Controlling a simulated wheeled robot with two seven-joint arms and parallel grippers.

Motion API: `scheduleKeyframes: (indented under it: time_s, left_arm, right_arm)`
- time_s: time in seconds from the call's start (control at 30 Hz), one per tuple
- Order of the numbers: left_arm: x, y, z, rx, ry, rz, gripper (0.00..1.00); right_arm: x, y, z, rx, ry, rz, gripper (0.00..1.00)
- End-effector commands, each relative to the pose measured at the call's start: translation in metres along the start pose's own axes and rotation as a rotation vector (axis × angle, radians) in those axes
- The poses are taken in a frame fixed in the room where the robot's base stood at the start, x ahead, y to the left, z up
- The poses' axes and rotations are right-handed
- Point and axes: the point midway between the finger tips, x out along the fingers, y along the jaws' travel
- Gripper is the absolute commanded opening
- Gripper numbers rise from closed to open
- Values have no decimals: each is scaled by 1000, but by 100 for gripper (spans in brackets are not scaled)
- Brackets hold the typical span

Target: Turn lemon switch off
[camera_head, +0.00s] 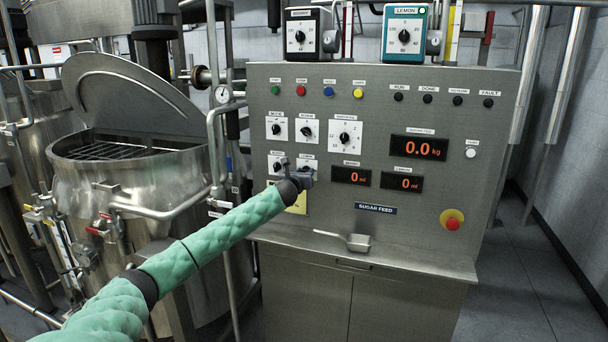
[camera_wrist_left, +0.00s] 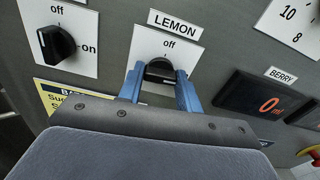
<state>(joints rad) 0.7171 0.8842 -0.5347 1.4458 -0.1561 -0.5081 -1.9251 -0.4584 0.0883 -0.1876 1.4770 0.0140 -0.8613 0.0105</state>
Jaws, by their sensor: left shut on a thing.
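The lemon switch is a black rotary knob (camera_wrist_left: 159,69) on a white plate under the LEMON label (camera_wrist_left: 175,23), with "off" printed above it. In the wrist view the blue fingers of my left gripper (camera_wrist_left: 160,78) stand on either side of the knob and are shut on it. The lower part of the knob and any "on" mark are hidden by the gripper, and I cannot tell its exact angle. In the head view my left gripper (camera_head: 301,175) is at the lower left of the control panel (camera_head: 450,150), covering the switch. My right gripper is not in view.
A similar black knob (camera_wrist_left: 56,44) with off and on marks is left of it. Displays (camera_head: 352,175) are to the right. A red emergency button (camera_head: 452,222) is at the lower right. A metal scoop (camera_head: 356,242) lies on the ledge; a steel mixer (camera_head: 125,185) stands left.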

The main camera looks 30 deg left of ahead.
Motion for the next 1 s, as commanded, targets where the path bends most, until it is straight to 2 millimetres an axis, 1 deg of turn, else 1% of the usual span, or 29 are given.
scheduleKeyframes:
  time_s: [0.17,0.57,0.9,1.0]
  left_arm:
    - [0,0,0,-123,1,0,12]
    - [0,0,-1,-500,0,0,12]
    - [0,0,-2,-824,0,1,12]
    - [0,0,-2,-919,0,1,12]
  right_arm:
    - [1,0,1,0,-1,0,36]
    - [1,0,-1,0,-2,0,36]
    - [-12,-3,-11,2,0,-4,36]
    - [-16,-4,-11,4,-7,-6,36]
